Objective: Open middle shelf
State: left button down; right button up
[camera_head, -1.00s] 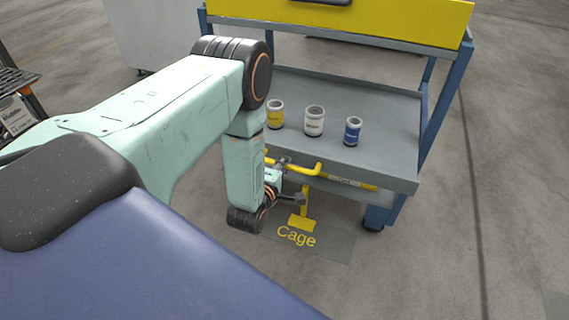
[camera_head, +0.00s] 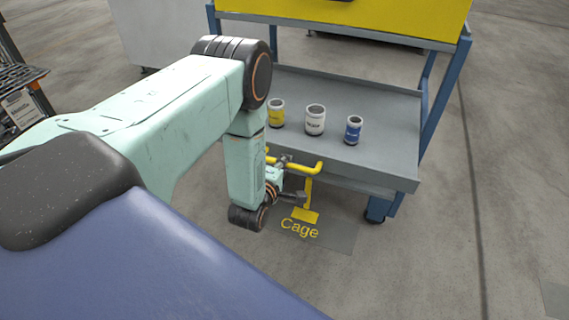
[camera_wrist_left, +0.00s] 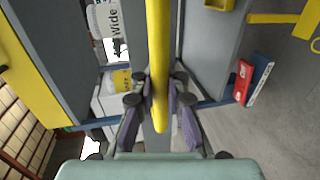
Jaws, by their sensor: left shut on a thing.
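The grey middle shelf (camera_head: 378,125) of the blue-framed cart bears a yellow can (camera_head: 276,114), a white can (camera_head: 315,120) and a blue can (camera_head: 353,131), all upright. A yellow bar handle (camera_head: 307,167) runs along its front edge. My left gripper (camera_head: 284,162) is at this handle, partly hidden by its own wrist. In the left wrist view, the yellow handle (camera_wrist_left: 157,60) passes between the two fingers of my left gripper (camera_wrist_left: 160,105), which is shut on it. My right gripper is not in view.
A yellow top unit (camera_head: 350,22) sits above the shelf. A dark rack (camera_head: 22,95) stands at the left. The floor at right is clear.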

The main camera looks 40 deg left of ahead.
pick_arm(q)
jog(key=shift+w+a+r, duration=0.1)
jog(key=shift+w+r, duration=0.05)
jog(key=shift+r, duration=0.05)
jog(key=c, duration=1.4)
grip_release()
jog(key=shift+o, duration=0.2)
jog(key=shift+f, duration=0.15)
jog(key=shift+s, duration=0.2)
jog(key=v, duration=1.2)
